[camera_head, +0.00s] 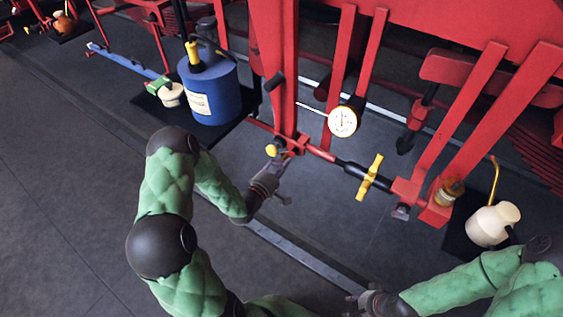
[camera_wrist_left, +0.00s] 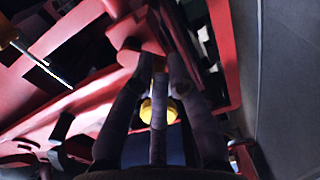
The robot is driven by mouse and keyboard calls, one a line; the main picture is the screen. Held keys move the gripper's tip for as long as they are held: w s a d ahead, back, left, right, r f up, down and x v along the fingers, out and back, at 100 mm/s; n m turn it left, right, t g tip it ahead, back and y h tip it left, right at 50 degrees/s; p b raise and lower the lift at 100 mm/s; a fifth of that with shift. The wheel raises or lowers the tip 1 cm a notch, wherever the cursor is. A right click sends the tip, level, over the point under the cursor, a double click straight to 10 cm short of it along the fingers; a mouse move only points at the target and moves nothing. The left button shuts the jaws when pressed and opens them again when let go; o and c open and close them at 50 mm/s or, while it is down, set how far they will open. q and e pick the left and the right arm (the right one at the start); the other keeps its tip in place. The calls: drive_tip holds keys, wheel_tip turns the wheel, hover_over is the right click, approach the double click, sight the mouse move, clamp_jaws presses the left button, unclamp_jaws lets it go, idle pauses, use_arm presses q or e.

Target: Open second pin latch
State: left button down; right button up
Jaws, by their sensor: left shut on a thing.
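My left gripper (camera_head: 279,163) is at the lower end of an upright red post (camera_head: 291,95), shut on the yellow-ended pin latch (camera_head: 271,150). In the left wrist view the pin's yellow end (camera_wrist_left: 160,112) shows between the dark fingers, against a red bracket (camera_wrist_left: 135,55). The fingers hide most of the latch, so I cannot tell how far the pin is drawn out. My right gripper (camera_head: 362,300) is low in the head view, away from the red frame; its fingers are too small and dark to read.
Right of the latch are a dark rod with a yellow cross-handle (camera_head: 371,174) and a round gauge (camera_head: 343,121). A blue canister (camera_head: 213,92) stands to the left. A white oil can (camera_head: 490,226) stands at the right. The grey floor at the front left is clear.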

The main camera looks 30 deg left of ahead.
use_arm(q)
drive_tip(key=shift+d, duration=0.15)
drive_tip(key=shift+d+f, duration=0.45)
drive_tip(key=shift+d, duration=0.35)
drive_tip(key=shift+s+d, duration=0.1)
drive_tip(key=shift+d, duration=0.05)
drive_tip(key=shift+d+f+b, duration=0.2)
drive_tip(key=shift+d+f, duration=0.05)
drive_tip(key=shift+d, duration=0.2)
drive_tip(key=shift+d+f+b, duration=0.2)
drive_tip(key=shift+d, duration=0.25)
drive_tip(key=shift+d+f, duration=0.1)
drive_tip(key=shift+d, duration=0.1)
drive_tip(key=shift+s+d+f, duration=0.1)
drive_tip(key=shift+d+f, duration=0.1)
drive_tip(key=shift+d, duration=0.35)
drive_tip(key=shift+s+d+f, duration=0.1)
drive_tip(key=shift+d+f, duration=0.1)
drive_tip(key=shift+d, duration=0.35)
drive_tip(key=shift+d+f, duration=0.25)
drive_tip(key=shift+d, duration=0.5)
drive_tip(key=shift+d+f, duration=0.2)
drive_tip(key=shift+d, duration=0.5)
